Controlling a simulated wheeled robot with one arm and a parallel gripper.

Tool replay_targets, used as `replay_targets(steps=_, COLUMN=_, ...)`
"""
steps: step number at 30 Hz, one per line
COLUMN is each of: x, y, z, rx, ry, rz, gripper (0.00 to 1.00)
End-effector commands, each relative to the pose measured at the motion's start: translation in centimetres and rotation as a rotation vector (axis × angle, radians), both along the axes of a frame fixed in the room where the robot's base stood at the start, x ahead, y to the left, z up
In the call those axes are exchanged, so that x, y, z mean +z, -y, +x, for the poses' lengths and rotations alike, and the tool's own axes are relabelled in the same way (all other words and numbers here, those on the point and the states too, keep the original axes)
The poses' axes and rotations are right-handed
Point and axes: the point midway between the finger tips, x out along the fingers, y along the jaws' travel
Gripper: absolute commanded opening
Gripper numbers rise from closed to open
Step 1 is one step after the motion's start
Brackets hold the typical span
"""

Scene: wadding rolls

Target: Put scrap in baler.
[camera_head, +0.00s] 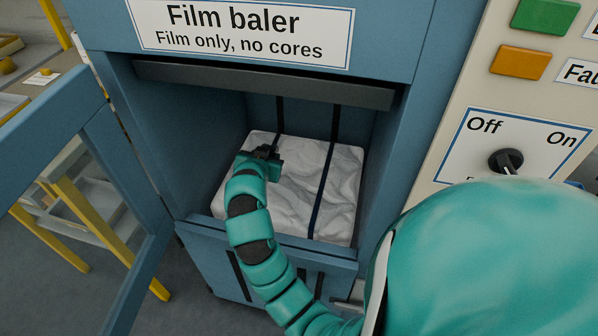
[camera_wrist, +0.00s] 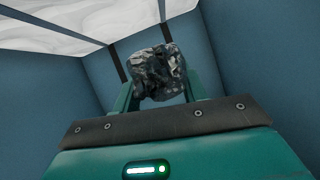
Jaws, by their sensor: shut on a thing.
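The film baler (camera_head: 365,90) stands open in the head view, with a sign reading "Film only, no cores". A white, crumpled bale of film (camera_head: 325,190) with dark straps lies in its chamber. My gripper (camera_head: 266,157) reaches into the chamber, over the left back part of the bale. In the wrist view, its two fingers are shut on a dark grey, crumpled piece of scrap (camera_wrist: 158,72). The scrap shows against the blue chamber walls, with white film (camera_wrist: 70,30) at the upper left. In the head view I cannot clearly tell the scrap from the dark gripper parts.
The baler's blue door (camera_head: 55,125) stands open at the left. A control panel (camera_head: 470,130) with green and orange buttons and an Off/On knob (camera_head: 505,160) is at the right. A table with yellow legs (camera_head: 90,215) stands beyond the door.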

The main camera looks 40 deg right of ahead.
Motion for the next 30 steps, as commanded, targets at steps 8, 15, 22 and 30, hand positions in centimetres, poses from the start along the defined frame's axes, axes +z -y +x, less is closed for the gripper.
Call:
replay_targets(steps=8, x=-2.6, y=5.7, z=-0.8, rx=-0.005, ry=-0.004, rz=0.000, gripper=0.20)
replay_targets(steps=15, x=-6.5, y=9.2, z=-1.2, rx=-0.002, ry=-0.005, rz=0.000, gripper=0.20)
replay_targets(steps=22, x=-8.2, y=10.6, z=-1.3, rx=0.002, ry=-0.003, rz=-0.001, gripper=0.20)
replay_targets(steps=30, x=-11.0, y=11.1, z=-1.4, rx=0.002, ry=-0.007, rz=0.001, gripper=0.20)
